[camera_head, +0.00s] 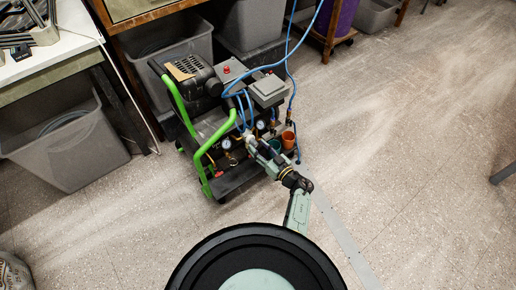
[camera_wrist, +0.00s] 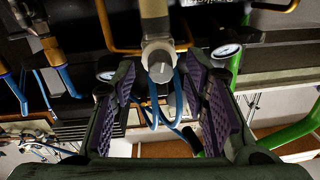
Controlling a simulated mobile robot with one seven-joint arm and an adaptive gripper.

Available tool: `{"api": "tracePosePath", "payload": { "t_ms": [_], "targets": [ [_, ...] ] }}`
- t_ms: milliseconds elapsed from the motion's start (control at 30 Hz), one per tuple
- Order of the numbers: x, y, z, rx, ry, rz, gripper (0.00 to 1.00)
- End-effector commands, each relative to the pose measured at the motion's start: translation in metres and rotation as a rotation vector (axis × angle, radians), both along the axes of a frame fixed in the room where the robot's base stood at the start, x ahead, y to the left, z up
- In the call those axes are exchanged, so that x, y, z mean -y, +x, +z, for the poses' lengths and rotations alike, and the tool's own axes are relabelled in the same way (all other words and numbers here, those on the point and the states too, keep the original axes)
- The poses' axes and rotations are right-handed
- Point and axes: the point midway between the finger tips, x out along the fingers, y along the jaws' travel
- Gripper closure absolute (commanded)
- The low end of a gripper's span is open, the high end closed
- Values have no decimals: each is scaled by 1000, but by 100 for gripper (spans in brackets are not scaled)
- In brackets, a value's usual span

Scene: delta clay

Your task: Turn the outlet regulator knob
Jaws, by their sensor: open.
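The air compressor (camera_head: 222,125) with a green handle stands on the floor in the head view. My gripper (camera_head: 250,143) reaches its front panel, close to the gauges, and hides part of it. In the wrist view my gripper (camera_wrist: 168,78) is open, with a purple-padded finger on each side. A round grey knob (camera_wrist: 160,68) below a pale cylindrical body shows between the fingers, with a visible gap on both sides. I take it for the outlet regulator knob, but no label on it is readable. Its depth relative to the fingertips is hard to tell.
A gauge (camera_wrist: 228,51) lies just beyond the right finger, and another (camera_wrist: 106,74) beside the left finger. Blue hoses (camera_head: 290,55) rise from the compressor. Orange and green tubes run close by.

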Motion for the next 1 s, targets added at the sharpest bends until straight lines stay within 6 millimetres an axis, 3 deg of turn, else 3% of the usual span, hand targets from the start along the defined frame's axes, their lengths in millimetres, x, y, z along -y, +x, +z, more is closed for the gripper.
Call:
{"api": "tracePosePath", "payload": {
  "t_ms": [400,1000],
  "targets": [
    [-6,7,0,-1,1,0,60],
    [-6,6,0,-1,1,0,100]
  ]
}}
